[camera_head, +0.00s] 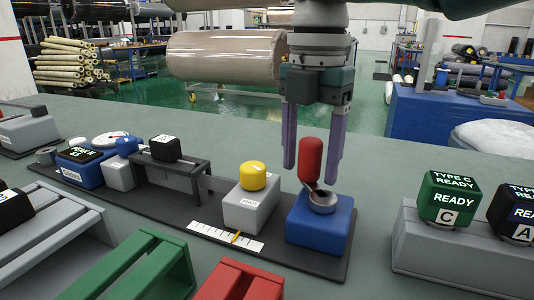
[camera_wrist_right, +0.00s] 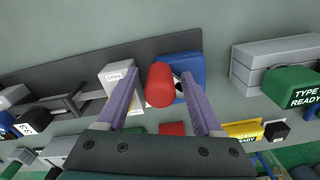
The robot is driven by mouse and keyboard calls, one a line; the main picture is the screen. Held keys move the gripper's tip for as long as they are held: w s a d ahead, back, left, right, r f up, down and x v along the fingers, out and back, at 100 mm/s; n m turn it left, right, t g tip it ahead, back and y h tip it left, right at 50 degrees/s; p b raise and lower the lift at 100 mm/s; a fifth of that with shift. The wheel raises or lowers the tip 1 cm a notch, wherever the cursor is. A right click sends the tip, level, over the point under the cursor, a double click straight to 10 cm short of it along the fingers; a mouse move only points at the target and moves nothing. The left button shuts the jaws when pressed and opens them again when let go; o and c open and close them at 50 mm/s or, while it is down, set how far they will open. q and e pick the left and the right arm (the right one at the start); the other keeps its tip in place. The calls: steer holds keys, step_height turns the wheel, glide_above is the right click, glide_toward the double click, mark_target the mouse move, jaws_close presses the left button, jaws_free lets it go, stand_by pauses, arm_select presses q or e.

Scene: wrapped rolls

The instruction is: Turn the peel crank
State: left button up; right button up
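The peel crank is a blue box (camera_head: 318,226) with a grey metal hub (camera_head: 322,201) on top and an upright red handle (camera_head: 311,158). It stands at the right end of a dark base plate (camera_head: 300,262). My right gripper (camera_head: 311,172) points down over it, its purple fingers open on either side of the red handle. In the head view a gap shows between the handle and each finger. In the right wrist view the red handle (camera_wrist_right: 160,85) lies between the fingertips, and the blue box (camera_wrist_right: 181,72) is partly hidden behind it. My left gripper is not in view.
A grey block with a yellow button (camera_head: 253,176) stands left of the crank, near a white scale strip (camera_head: 225,237). Red (camera_head: 240,282) and green (camera_head: 140,270) racks lie in front. A grey stand (camera_head: 465,255) with labelled blocks is at right.

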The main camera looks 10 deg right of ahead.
steer(key=shift+r, duration=0.1)
step_height(320, 180, up, 8)
steer(key=shift+r+p, duration=0.25)
steer(key=shift+p, duration=0.95)
steer(key=shift+r, duration=0.65)
